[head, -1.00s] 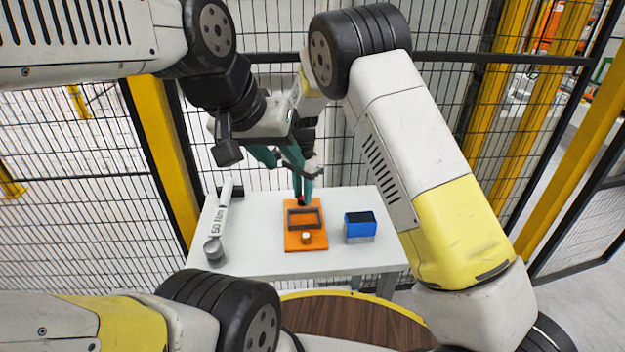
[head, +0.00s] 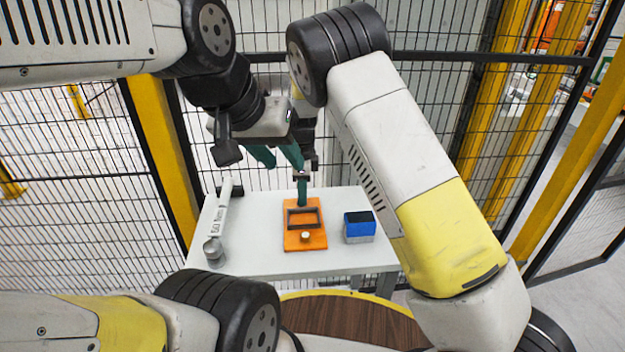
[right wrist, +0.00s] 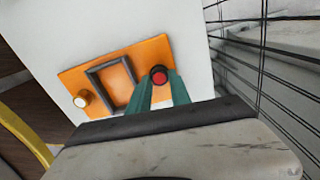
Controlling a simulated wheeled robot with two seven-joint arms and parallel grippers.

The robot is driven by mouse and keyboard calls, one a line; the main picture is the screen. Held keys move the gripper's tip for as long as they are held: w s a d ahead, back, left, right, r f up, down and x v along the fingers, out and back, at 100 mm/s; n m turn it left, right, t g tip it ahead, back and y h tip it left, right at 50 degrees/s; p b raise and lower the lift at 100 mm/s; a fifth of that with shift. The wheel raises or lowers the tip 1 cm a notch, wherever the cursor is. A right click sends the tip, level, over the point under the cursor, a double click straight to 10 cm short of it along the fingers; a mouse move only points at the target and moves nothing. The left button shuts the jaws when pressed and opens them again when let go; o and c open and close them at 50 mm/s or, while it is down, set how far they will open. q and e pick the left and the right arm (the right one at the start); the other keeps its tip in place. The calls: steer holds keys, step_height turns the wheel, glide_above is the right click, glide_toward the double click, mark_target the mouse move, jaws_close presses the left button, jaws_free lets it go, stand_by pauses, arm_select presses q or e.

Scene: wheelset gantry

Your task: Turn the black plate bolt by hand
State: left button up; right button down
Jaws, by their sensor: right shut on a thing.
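An orange board (head: 292,242) lies on the white table, with a dark rectangular frame (head: 317,218) on it.
A pale round knob (head: 306,236) sits at the board's near end. A white torque wrench marked 50 Nm (head: 217,225) lies at the left. Black mesh fencing (head: 400,120) stands behind the white table (head: 262,262).

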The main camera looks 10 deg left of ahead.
steer(key=shift+w+a+r+m, duration=0.1)
steer(key=shift+w+r+m, duration=0.1)
steer(key=shift+m, duration=0.3)
steer(key=c, duration=1.5)
jaws_free()
steer(key=shift+c, duration=0.2)
steer(key=shift+o, duration=0.3)
steer(key=shift+s, duration=0.1)
steer(key=shift+f, duration=0.1)
step_height(320, 180, up, 8)
steer(key=shift+f, duration=0.2)
steer(key=shift+r, duration=0.15)
